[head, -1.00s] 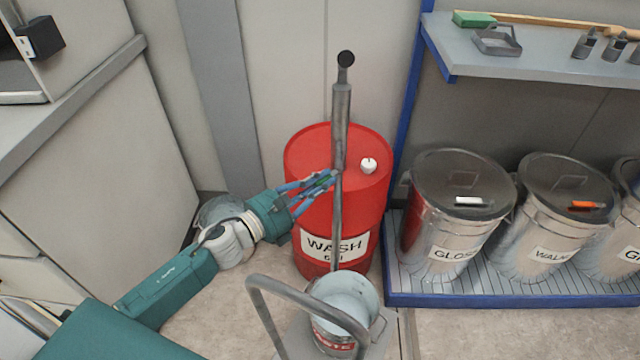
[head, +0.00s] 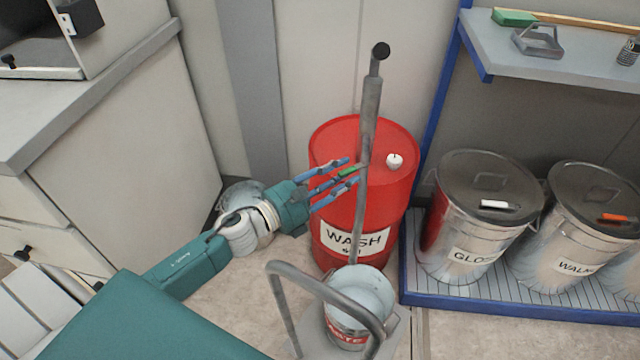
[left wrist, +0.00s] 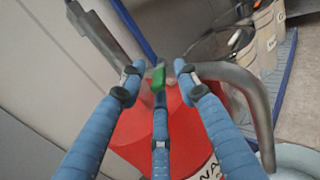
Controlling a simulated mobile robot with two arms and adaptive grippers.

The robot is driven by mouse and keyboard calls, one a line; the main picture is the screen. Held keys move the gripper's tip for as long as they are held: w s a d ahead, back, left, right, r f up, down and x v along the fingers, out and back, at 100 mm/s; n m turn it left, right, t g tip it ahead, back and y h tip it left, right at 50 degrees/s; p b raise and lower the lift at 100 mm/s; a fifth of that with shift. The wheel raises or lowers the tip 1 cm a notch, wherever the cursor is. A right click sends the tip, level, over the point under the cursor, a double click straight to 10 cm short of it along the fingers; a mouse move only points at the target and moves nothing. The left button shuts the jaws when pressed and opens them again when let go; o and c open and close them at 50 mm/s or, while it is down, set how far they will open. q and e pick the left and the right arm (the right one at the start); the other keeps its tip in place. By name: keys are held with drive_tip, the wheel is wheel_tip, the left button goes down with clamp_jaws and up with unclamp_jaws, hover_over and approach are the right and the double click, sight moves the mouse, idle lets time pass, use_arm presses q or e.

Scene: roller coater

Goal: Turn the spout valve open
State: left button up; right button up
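The spout valve shows as a small green handle (head: 350,171) beside the grey pump pipe (head: 370,105), in front of the red wash drum. In the left wrist view, the green handle (left wrist: 158,78) sits between the fingertips, and the grey curved spout (left wrist: 240,78) bends down to the right. My left gripper (head: 350,172) has its blue fingers spread, reaching the handle from the left. It also shows in the left wrist view (left wrist: 156,75), with the outer fingers apart on either side of the handle. Contact is unclear. My right gripper is out of view.
The red drum (head: 335,150) has a white cap (head: 394,161) on top. A waste pail (head: 350,325) stands below the pipe, behind a curved grey handle (head: 310,278). Lidded metal bins (head: 470,230) stand at right; a grey cabinet (head: 110,130) stands at left.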

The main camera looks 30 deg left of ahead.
use_arm(q)
drive_tip(key=v, duration=1)
drive_tip(key=shift+s+a, duration=0.2)
drive_tip(key=shift+a, duration=0.05)
drive_tip(key=shift+r, duration=0.1)
